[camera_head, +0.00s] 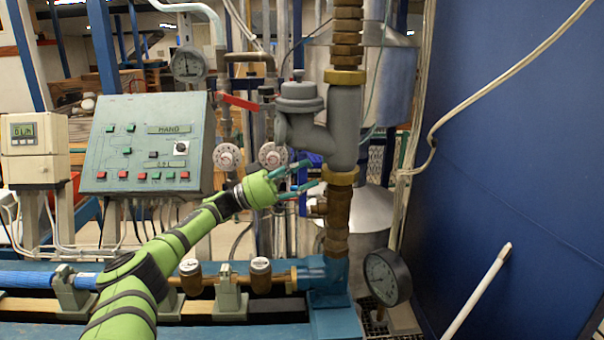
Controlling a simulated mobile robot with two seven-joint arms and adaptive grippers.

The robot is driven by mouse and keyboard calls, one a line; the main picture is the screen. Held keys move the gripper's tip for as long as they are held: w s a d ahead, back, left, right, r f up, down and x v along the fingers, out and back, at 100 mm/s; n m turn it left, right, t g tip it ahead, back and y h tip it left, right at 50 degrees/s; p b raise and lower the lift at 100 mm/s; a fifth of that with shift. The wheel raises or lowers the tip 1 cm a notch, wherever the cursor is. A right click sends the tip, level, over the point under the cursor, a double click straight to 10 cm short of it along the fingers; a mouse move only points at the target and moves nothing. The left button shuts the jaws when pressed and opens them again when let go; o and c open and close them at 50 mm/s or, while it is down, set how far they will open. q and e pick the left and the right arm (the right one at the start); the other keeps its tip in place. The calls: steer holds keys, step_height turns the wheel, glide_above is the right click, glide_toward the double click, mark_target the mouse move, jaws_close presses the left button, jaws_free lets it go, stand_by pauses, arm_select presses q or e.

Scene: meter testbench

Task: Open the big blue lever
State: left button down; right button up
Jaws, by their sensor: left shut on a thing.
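My left gripper (306,178) is at the middle of the view, left of the vertical grey and brass pipe. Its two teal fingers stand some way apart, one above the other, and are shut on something. A small piece of the blue lever (309,158) shows just behind the upper finger. The rest of the lever is hidden by the gripper and the pipe, so its angle and the exact contact cannot be made out. My right gripper is not in view.
The thick grey pipe (345,125) stands close right of the gripper. A red lever (240,102) and round valve handles (227,156) are behind. A control box (148,143) is at left, a gauge (387,277) at lower right. A blue wall (520,170) closes the right side.

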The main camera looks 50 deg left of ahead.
arm_select(q)
steer(key=c, duration=0.6)
jaws_free()
steer(key=shift+r, duration=0.1)
steer(key=shift+o, duration=0.2)
steer(key=shift+w, duration=0.1)
steer(key=shift+a, duration=0.15)
steer(key=shift+s+a+f, duration=0.15)
steer(key=shift+s+f, duration=0.1)
steer(key=shift+f, duration=0.05)
steer(key=v, duration=1.1)
steer(key=shift+s+a+r, duration=0.1)
steer(key=shift+s+r, duration=0.05)
